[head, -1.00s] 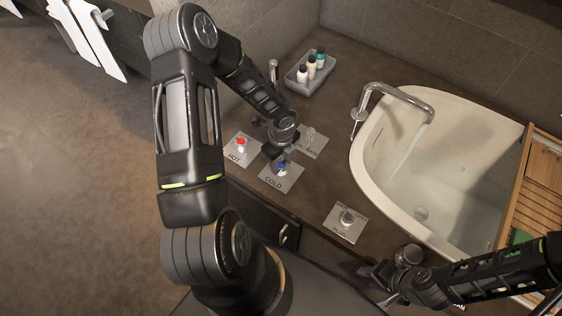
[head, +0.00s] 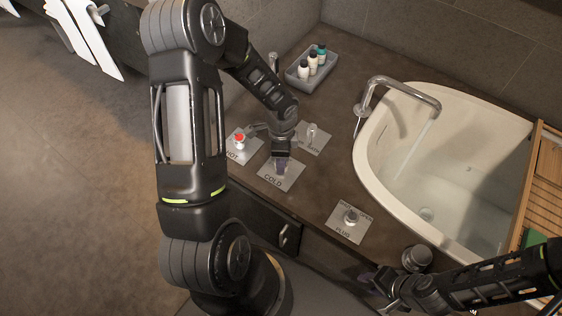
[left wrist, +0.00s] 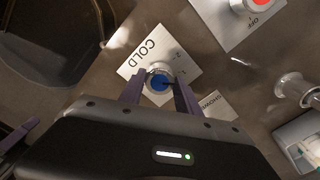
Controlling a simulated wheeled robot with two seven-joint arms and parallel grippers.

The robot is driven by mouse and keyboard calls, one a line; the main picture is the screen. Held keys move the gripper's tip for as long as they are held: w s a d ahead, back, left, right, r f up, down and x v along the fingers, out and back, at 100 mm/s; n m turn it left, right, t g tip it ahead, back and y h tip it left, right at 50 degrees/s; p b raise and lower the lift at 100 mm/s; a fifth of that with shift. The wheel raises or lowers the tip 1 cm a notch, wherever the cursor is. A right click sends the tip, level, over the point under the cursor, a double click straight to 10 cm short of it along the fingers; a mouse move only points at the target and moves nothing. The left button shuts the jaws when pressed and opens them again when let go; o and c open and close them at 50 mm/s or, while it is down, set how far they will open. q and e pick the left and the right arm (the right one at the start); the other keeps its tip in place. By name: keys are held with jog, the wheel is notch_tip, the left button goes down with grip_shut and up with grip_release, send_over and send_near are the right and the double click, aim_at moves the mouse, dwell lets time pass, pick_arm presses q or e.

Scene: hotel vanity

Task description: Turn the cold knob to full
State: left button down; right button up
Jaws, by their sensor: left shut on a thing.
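The cold knob (left wrist: 158,83), with a blue cap and metal rim, stands on a pale plate marked COLD (head: 271,178). My left gripper (head: 281,169) comes down over it in the head view and hides most of it. In the left wrist view, the two purple fingers of my left gripper (left wrist: 159,88) are on either side of the knob, shut on it. The knob's pointer is too small to read. My right gripper (head: 376,284) is at the counter's front edge, away from the knob; its finger gap is unclear.
The red-capped hot knob (head: 239,139) is close on the left, and a metal lever (head: 312,135) on a plate is behind right. The plug knob (head: 350,216) is nearer the basin (head: 366,175). Water runs from the faucet (head: 405,92). A bottle tray (head: 300,83) stands behind.

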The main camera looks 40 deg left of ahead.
pick_arm(q)
jog(key=n+b, duration=0.3)
jog(key=n, duration=0.2)
jog(key=shift+f+n, duration=0.15)
jog(key=shift+n, duration=0.15)
jog(key=shift+n+b, duration=0.8)
jog(key=shift+n, duration=1.1)
jog(key=c, duration=0.9)
grip_release()
jog(key=shift+o, duration=0.2)
jog(key=shift+r, duration=0.2)
notch_tip(320, 180, up, 8)
jog(key=shift+f+p, duration=0.15)
jog(key=shift+p, duration=0.3)
